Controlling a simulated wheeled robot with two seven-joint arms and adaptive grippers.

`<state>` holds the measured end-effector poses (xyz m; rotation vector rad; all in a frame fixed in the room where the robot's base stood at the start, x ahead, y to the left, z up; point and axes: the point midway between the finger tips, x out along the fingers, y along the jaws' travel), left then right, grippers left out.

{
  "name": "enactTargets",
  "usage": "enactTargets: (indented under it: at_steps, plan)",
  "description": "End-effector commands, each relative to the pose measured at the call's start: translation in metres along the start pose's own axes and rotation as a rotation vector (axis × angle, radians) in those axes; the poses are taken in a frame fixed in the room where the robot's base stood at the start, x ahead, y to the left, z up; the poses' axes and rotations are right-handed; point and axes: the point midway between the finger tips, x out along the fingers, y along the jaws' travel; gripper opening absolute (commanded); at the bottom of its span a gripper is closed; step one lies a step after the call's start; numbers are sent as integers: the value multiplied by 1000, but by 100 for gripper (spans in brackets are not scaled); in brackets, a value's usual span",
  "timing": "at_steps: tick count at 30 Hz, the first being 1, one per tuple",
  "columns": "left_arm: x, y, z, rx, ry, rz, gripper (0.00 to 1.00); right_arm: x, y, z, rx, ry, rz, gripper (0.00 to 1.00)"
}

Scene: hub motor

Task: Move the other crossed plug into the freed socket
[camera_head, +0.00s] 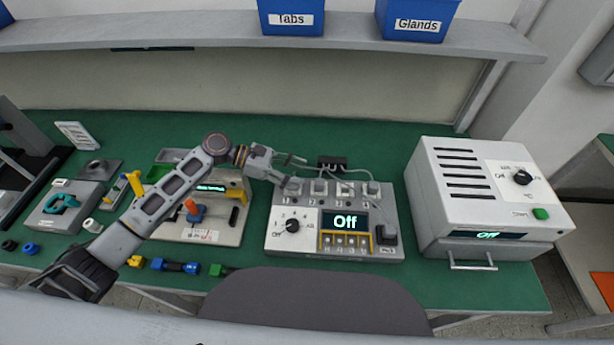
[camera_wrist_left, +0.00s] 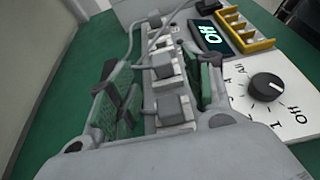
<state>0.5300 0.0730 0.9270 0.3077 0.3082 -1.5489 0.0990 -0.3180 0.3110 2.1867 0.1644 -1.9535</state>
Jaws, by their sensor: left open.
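The tester (camera_head: 300,250) stands on the green bench with its screen reading "Off". A row of grey plugs sits along its back edge, among them a left plug (camera_head: 293,187), a second plug (camera_head: 319,187), a third plug (camera_head: 345,189) and a right plug (camera_head: 372,188). My left gripper (camera_head: 296,171) is open at the left end of this row. In the left wrist view a near plug (camera_wrist_left: 172,109) and a farther plug (camera_wrist_left: 163,66) show between its spread fingers; I cannot tell whether either finger touches. Which plugs are crossed is unclear. My right gripper is out of view.
Thin grey cables run from the plugs to a black block (camera_head: 332,163) behind the tester. A white oven-like box (camera_head: 480,195) stands at right. A fixture (camera_head: 200,225) with an orange-topped part lies under my left arm. Small coloured parts lie along the front edge.

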Motion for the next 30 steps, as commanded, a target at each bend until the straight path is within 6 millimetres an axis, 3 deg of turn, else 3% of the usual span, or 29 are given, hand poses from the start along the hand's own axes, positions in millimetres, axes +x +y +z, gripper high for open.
enactTargets:
  at_steps: [6, 12, 30]
  plan:
    - [-31, 0, 0, 0, 1, 1, 51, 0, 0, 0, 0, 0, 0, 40]
    - [-48, 0, 0, 0, 0, 0, 51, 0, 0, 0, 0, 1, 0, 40]
    - [-52, 0, 0, 1, 0, -1, 51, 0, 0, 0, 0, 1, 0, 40]
